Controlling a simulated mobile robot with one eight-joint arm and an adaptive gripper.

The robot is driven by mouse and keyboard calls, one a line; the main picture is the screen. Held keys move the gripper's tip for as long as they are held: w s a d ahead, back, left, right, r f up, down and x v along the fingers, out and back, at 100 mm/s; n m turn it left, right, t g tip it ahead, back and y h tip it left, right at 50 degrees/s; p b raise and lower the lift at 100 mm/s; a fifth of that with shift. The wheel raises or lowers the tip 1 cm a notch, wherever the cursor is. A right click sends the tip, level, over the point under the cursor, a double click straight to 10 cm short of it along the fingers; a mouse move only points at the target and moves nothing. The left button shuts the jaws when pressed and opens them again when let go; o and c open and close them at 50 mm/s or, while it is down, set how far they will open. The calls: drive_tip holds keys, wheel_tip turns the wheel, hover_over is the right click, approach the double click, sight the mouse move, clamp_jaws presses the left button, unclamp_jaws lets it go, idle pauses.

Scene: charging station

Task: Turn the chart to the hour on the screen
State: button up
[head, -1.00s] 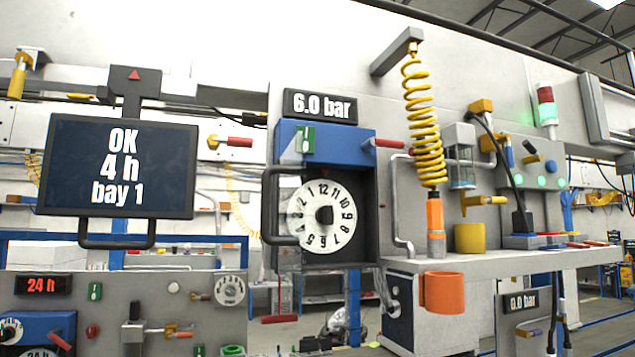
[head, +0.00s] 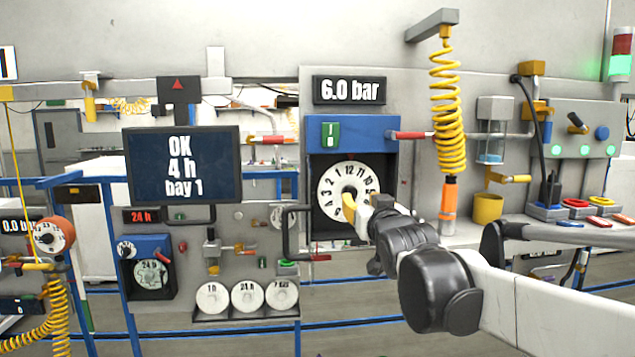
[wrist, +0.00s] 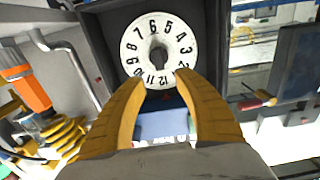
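The chart is a round white disc (head: 329,190) with black hour numbers and a dark centre knob, set in a dark housing under a blue panel. The 12 is at its top. In the wrist view the chart (wrist: 133,50) appears upside down, with its dark knob (wrist: 158,58) in the middle. The screen (head: 181,164) reads "OK 4 h bay 1". My gripper (head: 364,203) is in front of the chart's lower right part in the head view. In the wrist view my gripper's (wrist: 163,76) yellow fingers are apart with nothing between them; contact with the disc cannot be told.
A dark handle (head: 288,232) stands left of the chart housing. A red-tipped lever (head: 410,135) sticks out at upper right. A yellow coiled hose (head: 446,100) hangs to the right, above a shelf with a yellow cup (head: 487,208). White discs (head: 249,297) sit on a lower-left rack.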

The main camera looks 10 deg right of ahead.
sight(353, 192)
drive_tip(key=w+p, duration=0.1)
drive_tip(key=w, duration=0.8)
drive_tip(key=shift+w+f+p, duration=0.1)
drive_tip(key=shift+w+p, duration=0.15)
drive_tip(key=shift+p, duration=0.05)
drive_tip(key=shift+s, duration=0.1)
clamp_jaws()
